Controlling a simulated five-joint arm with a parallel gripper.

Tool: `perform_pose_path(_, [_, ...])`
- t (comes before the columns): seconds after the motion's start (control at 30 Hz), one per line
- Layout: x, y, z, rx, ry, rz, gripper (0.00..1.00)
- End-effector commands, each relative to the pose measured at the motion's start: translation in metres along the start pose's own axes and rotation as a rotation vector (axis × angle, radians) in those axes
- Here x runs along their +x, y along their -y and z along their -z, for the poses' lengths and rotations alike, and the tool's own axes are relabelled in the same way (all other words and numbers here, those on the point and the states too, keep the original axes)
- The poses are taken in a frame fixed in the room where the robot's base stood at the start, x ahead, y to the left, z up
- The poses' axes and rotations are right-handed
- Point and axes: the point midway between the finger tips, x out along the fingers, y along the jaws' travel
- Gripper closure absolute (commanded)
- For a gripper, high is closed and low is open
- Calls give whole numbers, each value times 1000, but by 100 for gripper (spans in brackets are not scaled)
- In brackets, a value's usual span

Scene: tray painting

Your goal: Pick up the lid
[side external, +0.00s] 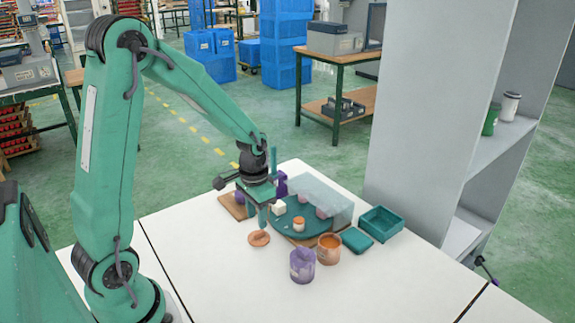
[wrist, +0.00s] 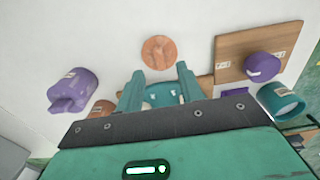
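A round orange lid-like disc (side external: 259,238) lies flat on the white table near my gripper. It also shows in the wrist view (wrist: 159,52), just beyond the fingertips and apart from them. My gripper (side external: 263,222) points down above the table, beside the teal round tray. In the wrist view its two teal fingers (wrist: 159,84) stand apart with nothing clearly held between them. A flat teal piece (side external: 356,240) lies at the right; I cannot tell whether it is also a lid.
A purple jug (side external: 302,267) and an orange pot (side external: 328,251) stand in front. A teal round tray (side external: 292,228) sits partly under a clear cover (side external: 335,203). A teal open box (side external: 381,224) is at the right. A purple round thing (wrist: 262,66) sits on a wooden board (wrist: 232,48).

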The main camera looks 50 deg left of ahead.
Motion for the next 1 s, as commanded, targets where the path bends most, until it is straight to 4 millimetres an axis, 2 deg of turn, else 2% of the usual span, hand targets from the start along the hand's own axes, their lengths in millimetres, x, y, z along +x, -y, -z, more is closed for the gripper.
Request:
perform_pose_path(0.5, [46,-1,1,0,3,-1,63])
perform_pose_path(1.0, [50,-1,1,0,1,0,63])
